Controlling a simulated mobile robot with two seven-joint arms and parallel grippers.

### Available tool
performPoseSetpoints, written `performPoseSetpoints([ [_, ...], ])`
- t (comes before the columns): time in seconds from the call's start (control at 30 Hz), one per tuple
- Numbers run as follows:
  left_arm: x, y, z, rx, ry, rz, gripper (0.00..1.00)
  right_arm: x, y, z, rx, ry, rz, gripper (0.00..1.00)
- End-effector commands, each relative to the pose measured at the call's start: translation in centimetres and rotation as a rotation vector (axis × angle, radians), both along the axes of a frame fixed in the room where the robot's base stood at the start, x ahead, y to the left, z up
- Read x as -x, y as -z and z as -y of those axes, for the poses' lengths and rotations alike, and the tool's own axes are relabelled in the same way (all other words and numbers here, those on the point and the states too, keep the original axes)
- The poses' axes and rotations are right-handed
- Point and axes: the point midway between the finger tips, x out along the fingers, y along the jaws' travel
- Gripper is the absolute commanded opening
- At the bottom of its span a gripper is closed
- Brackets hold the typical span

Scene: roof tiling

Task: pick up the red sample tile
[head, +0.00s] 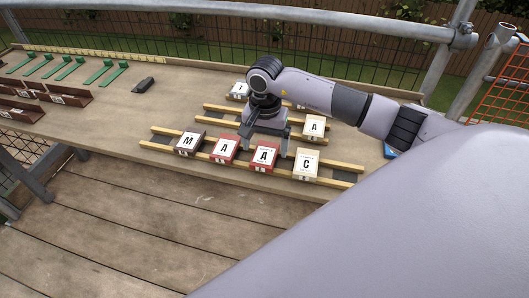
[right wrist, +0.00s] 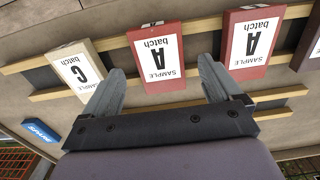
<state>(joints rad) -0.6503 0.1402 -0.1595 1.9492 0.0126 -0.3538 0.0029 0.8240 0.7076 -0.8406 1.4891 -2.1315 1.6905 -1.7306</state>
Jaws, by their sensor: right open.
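Two red tiles lettered A lie side by side on the front wooden rails, one (head: 224,149) on the left and one (head: 264,156) on the right. My right gripper (head: 264,143) hangs open over the right one. In the right wrist view, this red tile (right wrist: 157,55) shows between and beyond the open fingers (right wrist: 161,72), with nothing held. The left red tile (right wrist: 250,42) shows beyond the right-hand finger there. Contact with the tile cannot be told. My left gripper is not in view.
A dark M tile (head: 187,142) and a cream C tile (head: 306,164) flank the red tiles. Behind are a cream A tile (head: 314,126) and a pale tile (head: 239,91). A blue object (right wrist: 40,131) lies beyond the rails. Green pieces (head: 107,73) and a dark block (head: 143,85) lie left.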

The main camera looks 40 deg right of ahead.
Motion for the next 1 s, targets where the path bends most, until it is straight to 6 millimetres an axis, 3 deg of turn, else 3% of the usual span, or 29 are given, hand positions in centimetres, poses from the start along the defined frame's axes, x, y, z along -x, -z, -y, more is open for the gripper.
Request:
performPoseSetpoints([
  [0.17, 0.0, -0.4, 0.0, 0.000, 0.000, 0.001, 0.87, 0.0, 1.9, 0.0, -0.001, 0.002, -0.001, 0.92],
  [0.4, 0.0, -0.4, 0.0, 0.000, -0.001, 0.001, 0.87, 0.0, 2.2, 0.0, -0.001, 0.001, 0.002, 0.92],
  [0.43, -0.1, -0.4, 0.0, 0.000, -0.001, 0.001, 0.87, 0.0, 2.2, 0.0, -0.001, 0.001, 0.002, 0.88],
  [0.63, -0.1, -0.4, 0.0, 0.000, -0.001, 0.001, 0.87, 0.0, 2.2, 0.0, -0.001, 0.001, 0.002, 0.25],
  [1.0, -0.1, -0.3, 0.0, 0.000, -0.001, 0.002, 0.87, -0.1, 1.7, 0.0, -0.001, 0.001, 0.004, 0.25],
])
